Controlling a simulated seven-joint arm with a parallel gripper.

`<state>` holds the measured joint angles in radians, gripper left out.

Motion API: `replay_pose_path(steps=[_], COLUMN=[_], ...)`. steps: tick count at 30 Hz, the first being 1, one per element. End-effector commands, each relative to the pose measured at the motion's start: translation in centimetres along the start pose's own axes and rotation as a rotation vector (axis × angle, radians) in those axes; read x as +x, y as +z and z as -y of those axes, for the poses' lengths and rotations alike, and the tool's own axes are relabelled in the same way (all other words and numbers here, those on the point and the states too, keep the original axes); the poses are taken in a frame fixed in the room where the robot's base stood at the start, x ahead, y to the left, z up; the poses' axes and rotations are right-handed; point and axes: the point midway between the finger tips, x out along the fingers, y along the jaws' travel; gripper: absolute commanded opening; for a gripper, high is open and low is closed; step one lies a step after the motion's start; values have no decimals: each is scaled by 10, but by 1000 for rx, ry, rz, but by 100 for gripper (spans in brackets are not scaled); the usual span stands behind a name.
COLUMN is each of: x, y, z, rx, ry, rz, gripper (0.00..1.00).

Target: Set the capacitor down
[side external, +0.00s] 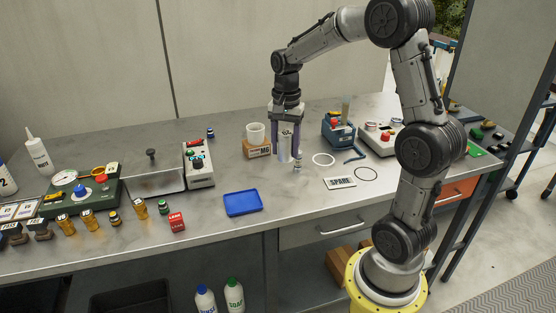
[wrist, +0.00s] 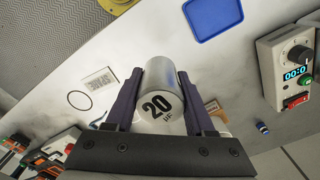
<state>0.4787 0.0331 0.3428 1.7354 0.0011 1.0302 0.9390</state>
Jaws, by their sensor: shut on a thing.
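The capacitor (wrist: 158,102) is a silver cylinder marked "20 µF". My gripper (wrist: 161,75) is shut on it, with one dark purple finger on each side. In the side view my gripper (side external: 286,152) points straight down and the capacitor (side external: 284,146) stands upright between the fingers, low over the bench. I cannot tell whether its base touches the bench top. A white card marked "SPARE" (side external: 340,183) lies flat to the right and nearer the front, and shows in the wrist view (wrist: 98,78).
A white ring (side external: 323,160) and a black ring (side external: 366,174) lie to the right. A brown box (side external: 257,149) with a white cup (side external: 256,132) stands close on the left. A blue tray (side external: 243,203) lies front left. The bench between tray and card is clear.

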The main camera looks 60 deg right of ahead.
Motion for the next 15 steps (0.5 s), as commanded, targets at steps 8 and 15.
replay_pose_path(steps=[8,15], x=[-12,2], y=[-34,-60], z=[-40,-21], rx=[145,156], ry=[-1,2], rz=[0,3], gripper=[0,0])
